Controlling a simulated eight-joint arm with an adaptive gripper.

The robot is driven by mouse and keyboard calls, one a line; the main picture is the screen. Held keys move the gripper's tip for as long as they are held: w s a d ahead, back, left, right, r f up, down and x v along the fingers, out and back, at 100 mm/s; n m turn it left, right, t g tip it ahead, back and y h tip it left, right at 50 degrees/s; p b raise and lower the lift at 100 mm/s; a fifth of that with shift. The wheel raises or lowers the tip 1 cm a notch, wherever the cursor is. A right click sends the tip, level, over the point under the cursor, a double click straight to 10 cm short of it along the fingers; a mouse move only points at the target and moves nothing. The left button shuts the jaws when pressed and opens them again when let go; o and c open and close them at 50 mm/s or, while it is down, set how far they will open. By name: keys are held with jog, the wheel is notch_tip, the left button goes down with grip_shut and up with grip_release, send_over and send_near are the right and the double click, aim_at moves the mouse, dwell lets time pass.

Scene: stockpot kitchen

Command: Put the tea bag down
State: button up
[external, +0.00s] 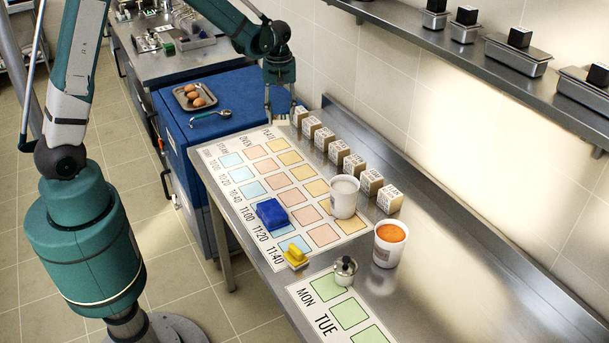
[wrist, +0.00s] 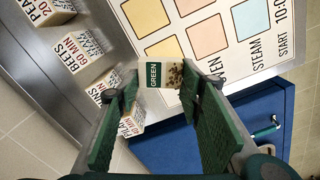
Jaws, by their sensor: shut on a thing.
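The tea bag (wrist: 160,74) is a small pale packet with a dark green band reading "GREEN". In the wrist view it sits between the fingertips of my gripper (wrist: 155,92), which is shut on it. In the external view my gripper (external: 281,112) points down at the far end of the steel table, near the chart's far corner and the blue cabinet. The tea bag is too small or hidden to make out there. I cannot tell how high it is above the surface.
A row of labelled boxes (external: 324,138) stands along the table's wall side, close to my gripper. The printed chart (external: 228,160) carries a blue block (external: 271,213), a yellow block (external: 295,255) and a white cup (external: 344,196). An orange-filled cup (external: 389,244) and small lidded pot (external: 345,270) stand nearer.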

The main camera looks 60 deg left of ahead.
jog(key=d+m, duration=0.3)
jog(key=d, duration=1.6)
jog(key=shift+r+m+b, duration=0.15)
jog(key=shift+m+b, duration=0.15)
jog(key=shift+b, duration=0.05)
send_over(307, 171)
jog(key=shift+f, duration=3.15)
jog(key=shift+f, duration=1.85)
jog(key=shift+f+b, duration=0.15)
jog(key=shift+b, duration=0.3)
jog(key=o, duration=0.7)
